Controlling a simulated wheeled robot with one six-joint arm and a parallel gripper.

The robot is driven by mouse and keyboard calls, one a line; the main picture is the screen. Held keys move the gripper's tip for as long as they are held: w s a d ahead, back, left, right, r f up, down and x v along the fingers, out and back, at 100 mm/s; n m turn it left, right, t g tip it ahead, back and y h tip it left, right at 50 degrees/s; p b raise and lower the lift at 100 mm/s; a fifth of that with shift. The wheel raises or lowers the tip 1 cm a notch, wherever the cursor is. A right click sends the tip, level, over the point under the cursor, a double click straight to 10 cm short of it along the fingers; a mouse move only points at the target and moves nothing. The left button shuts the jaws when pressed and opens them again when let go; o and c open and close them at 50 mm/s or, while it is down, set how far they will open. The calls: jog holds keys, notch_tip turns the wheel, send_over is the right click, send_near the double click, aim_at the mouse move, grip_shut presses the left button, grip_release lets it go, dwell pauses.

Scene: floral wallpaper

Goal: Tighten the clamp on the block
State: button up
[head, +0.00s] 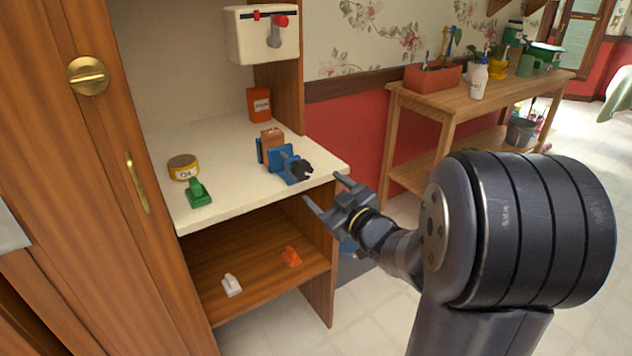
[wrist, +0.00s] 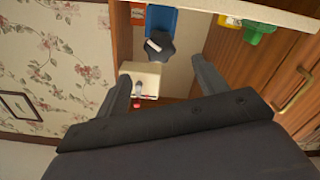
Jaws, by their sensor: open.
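A blue clamp (head: 282,163) stands on the cream countertop (head: 228,207), near its right front corner. A brown block (head: 270,137) sits between its jaws; I cannot tell how firmly it is held. The clamp's black star-shaped knob (head: 300,171) faces the counter's front right edge. My gripper (head: 322,196) is open and empty, in front of the knob and apart from it. In the wrist view the knob (wrist: 159,46) shows above and between my two fingers (wrist: 165,84), with the blue clamp body (wrist: 163,20) behind it. The block is not clearly visible there.
On the counter are a yellow tin (head: 183,172), a green object (head: 198,193) and a red-orange box (head: 259,104). A cream wall box (head: 262,38) with a red-knobbed lever hangs above. The lower shelf (head: 262,266) holds a white and an orange item. A wooden bench (head: 450,105) stands right.

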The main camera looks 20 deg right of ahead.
aim_at(305, 174)
jog(key=shift+s+d, duration=0.1)
jog(key=shift+s, duration=0.3)
jog(key=w+a+m, duration=0.1)
jog(key=w, duration=0.2)
jog(key=w+a+m, duration=0.1)
jog(key=w+m, duration=0.1)
jog(key=w, duration=0.2)
jog(key=w+a+m+p, duration=0.1)
jog(key=w, duration=0.2)
jog(key=shift+w+a+f+m, duration=0.2)
jog(key=shift+w+m, duration=0.1)
jog(key=shift+w, duration=0.05)
jog(key=shift+c, duration=0.2)
jog(key=c, duration=1)
